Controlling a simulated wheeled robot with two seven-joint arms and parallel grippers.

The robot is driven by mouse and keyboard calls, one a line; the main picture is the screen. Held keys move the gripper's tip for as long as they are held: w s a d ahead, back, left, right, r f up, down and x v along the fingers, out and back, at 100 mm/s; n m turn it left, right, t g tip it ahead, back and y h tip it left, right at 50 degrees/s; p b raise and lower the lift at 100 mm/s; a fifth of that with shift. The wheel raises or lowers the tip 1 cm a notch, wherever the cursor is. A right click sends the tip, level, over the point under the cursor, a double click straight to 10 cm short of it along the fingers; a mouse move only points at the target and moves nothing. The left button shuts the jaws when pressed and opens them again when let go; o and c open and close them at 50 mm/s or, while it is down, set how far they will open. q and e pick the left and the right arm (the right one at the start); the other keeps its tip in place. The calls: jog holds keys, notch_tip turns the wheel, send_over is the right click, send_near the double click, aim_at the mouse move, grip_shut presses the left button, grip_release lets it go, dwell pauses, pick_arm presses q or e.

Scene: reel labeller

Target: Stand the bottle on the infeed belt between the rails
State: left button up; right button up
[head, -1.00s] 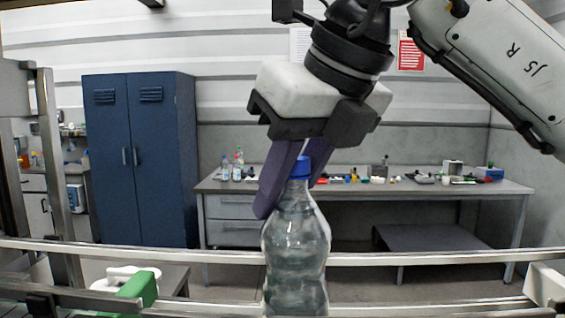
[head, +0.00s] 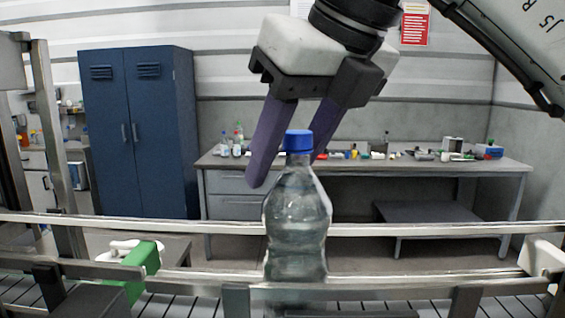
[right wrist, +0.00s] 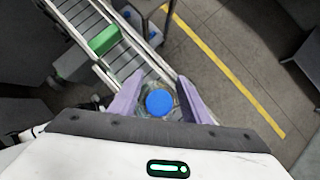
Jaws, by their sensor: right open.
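The clear bottle (head: 297,215) with a blue cap (head: 298,141) stands upright at the infeed belt (head: 190,305). The far rail (head: 420,229) passes behind it and the near rail (head: 400,283) crosses its lower part; its base is not clearly visible. My right gripper (head: 287,170) is open, its purple fingers on either side of the cap and neck, with a visible gap. In the right wrist view the cap (right wrist: 159,102) sits between the spread fingers (right wrist: 155,90). My left gripper is not in view.
A green block (head: 143,268) is at the belt's left side and also shows in the right wrist view (right wrist: 104,40). A white part (head: 541,257) stands at the right. A blue cabinet (head: 140,130) and a cluttered workbench (head: 360,165) are behind.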

jog(key=v, duration=1.1)
jog(key=shift+s, duration=0.1)
dwell(1.0)
